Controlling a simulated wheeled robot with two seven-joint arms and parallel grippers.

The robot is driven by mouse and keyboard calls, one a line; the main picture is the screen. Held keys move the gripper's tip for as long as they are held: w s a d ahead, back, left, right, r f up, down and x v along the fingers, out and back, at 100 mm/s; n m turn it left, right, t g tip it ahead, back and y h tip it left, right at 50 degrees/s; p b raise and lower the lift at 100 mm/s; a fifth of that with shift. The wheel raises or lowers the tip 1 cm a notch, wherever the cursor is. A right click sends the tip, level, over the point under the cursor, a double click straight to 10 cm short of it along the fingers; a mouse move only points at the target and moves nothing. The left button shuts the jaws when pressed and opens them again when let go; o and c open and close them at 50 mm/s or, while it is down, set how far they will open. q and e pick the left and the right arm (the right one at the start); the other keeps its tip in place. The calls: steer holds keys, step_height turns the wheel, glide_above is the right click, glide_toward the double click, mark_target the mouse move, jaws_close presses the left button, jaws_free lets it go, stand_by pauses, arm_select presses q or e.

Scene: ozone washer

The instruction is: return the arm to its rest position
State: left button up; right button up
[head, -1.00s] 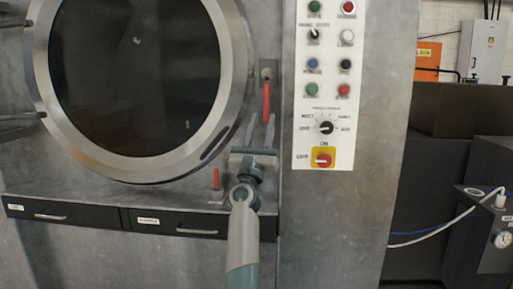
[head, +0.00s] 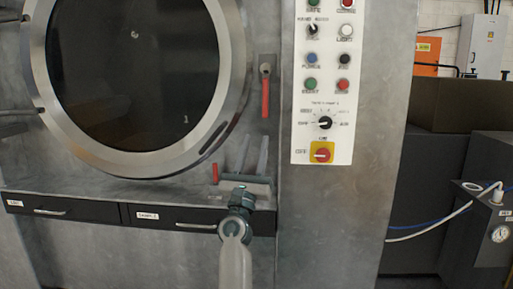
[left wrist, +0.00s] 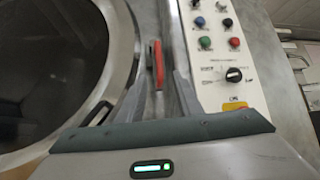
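My left gripper (head: 254,152) is in front of the washer, below the red handle (head: 265,97) beside the round door. Its two fingers point up and stand apart, with nothing seen between them. In the left wrist view, the open left gripper (left wrist: 150,85) has the red handle (left wrist: 157,65) beyond and between its fingers, apart from them as far as I can tell. My left arm comes up from the bottom of the head view. My right gripper is in neither view.
The round dark door (head: 135,70) fills the left. A white control panel (head: 323,80) with knobs and buttons is to the right. A ledge with black drawers (head: 180,220) and a small red lever (head: 215,172) lie close to the gripper. A gauge unit (head: 495,235) stands far right.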

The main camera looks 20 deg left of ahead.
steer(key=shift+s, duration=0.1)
